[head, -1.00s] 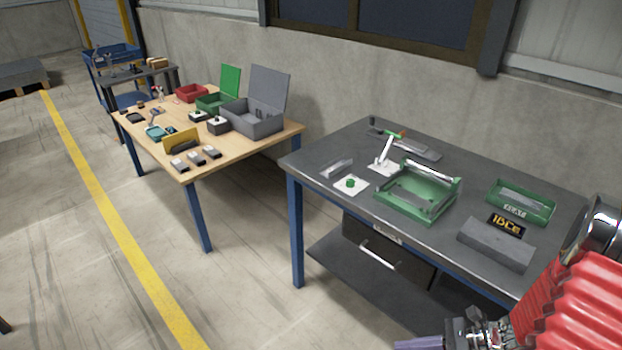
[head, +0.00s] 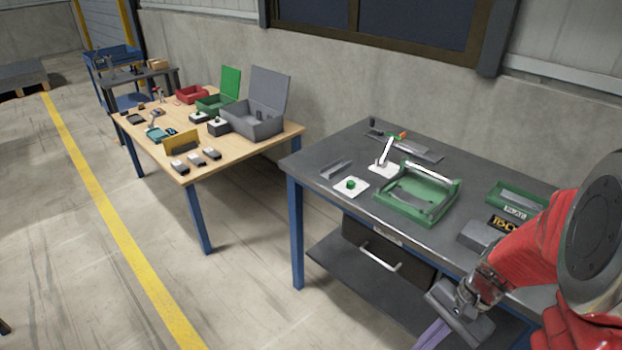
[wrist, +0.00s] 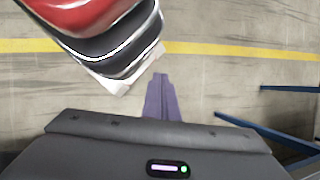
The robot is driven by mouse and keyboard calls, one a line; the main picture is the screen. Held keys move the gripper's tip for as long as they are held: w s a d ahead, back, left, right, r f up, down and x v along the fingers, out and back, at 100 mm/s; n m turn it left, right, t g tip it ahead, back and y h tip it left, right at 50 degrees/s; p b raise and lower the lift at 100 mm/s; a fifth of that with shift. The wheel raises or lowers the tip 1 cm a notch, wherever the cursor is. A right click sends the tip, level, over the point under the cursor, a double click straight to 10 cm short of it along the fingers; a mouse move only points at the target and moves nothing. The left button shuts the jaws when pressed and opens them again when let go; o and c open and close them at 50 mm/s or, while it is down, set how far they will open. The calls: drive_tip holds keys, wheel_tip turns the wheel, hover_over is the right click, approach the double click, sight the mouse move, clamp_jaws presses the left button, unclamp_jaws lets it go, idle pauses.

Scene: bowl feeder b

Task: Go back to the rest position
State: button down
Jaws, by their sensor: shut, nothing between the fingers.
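My gripper (head: 432,338) is at the bottom of the head view, in front of the dark workbench (head: 322,158) and near its front edge. Its purple fingers run down toward the picture's bottom edge. In the wrist view the fingers (wrist: 160,92) lie together with nothing between them, over the concrete floor. My red-sleeved arm covers the right end of the bench.
The bench carries a green fixture (head: 412,213), a white plate with a green button (head: 350,185), a lever on a white base (head: 384,168) and a green tray (head: 508,200). A wooden table (head: 236,150) with boxes stands left.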

drive_tip(key=a+r+n+t+h, duration=0.1)
drive_tip(key=a+r+n+t, duration=0.1)
drive_tip(key=r, duration=0.5)
drive_tip(key=s+a+r+n+t+h, duration=0.1)
drive_tip(key=a+r+n+t+h, duration=0.1)
drive_tip(key=r+n, duration=0.3)
drive_tip(key=s+a+r+n+t+h, duration=0.1)
drive_tip(key=a+r+n+t+h, duration=0.1)
drive_tip(key=r, duration=0.7)
drive_tip(key=shift+s+a+n+t, duration=0.25)
drive_tip(key=shift+a+n+t, duration=0.4)
drive_tip(key=shift+a, duration=0.3)
